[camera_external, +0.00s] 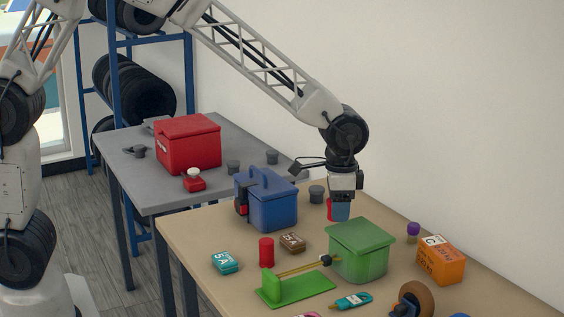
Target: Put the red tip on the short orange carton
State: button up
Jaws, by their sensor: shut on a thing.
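My gripper (339,208) points down above the tan table, behind the green bin, shut on a small red piece (330,209). The red piece shows at the left side of the jaws, and a blue-grey part covers the rest of it. I take it for the red tip, but its full shape is hidden. The orange carton (441,266) stands on the table at the right, with a white label marked C. It is apart from my gripper, to its right and nearer the camera. A separate red cylinder (266,252) stands on the table at the left.
A green bin (360,260) stands between my gripper and the camera. A blue toolbox (268,205) is left of my gripper. A purple-topped piece (413,230) stands left of the carton. A wheel (413,299) is in front. A red box (187,150) sits on the grey table.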

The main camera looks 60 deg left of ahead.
jog(key=w+d, duration=0.1)
jog(key=d, duration=0.2)
jog(key=w+d, duration=0.1)
jog(key=d, duration=0.2)
jog(key=w+d, duration=0.2)
jog(key=d, duration=0.1)
jog(key=shift+d, duration=0.35)
jog(key=shift+w, duration=0.2)
send_over(445, 248)
jog(key=shift+w+f, duration=0.1)
jog(key=shift+f, duration=0.7)
jog(key=shift+f, duration=0.1)
jog(key=shift+f, duration=1.65)
jog(key=shift+f, duration=0.15)
jog(key=o, duration=0.9)
